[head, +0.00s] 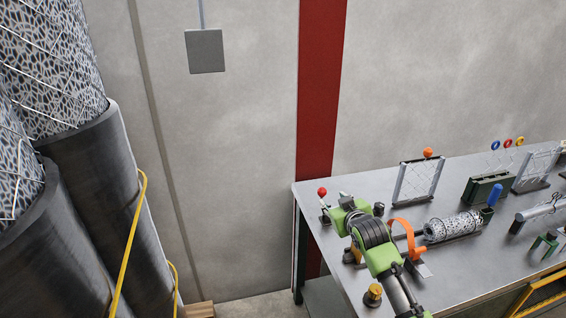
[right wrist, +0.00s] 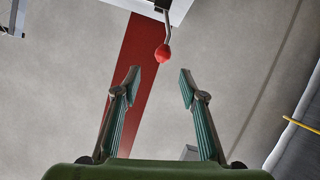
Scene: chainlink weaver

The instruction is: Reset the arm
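In the right wrist view, which is upside down, the red knob (right wrist: 163,54) hangs on a bent grey rod just beyond the fingertips, near the middle of the gap. My right gripper (right wrist: 160,80) is open, its two teal fingers spread with nothing between them. In the head view my green and black right gripper (head: 342,213) is over the left end of the bench, close to the knob; its fingers are hard to make out. My left gripper is in neither view.
The grey workbench (head: 450,192) carries an orange curved part (head: 404,236), a mesh roll (head: 452,226), upright mesh panels (head: 418,181) and a brass-coloured knob (head: 373,294). Large dark cylinders (head: 105,175) with mesh and a yellow rail (head: 131,240) stand left. The floor between is mostly clear.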

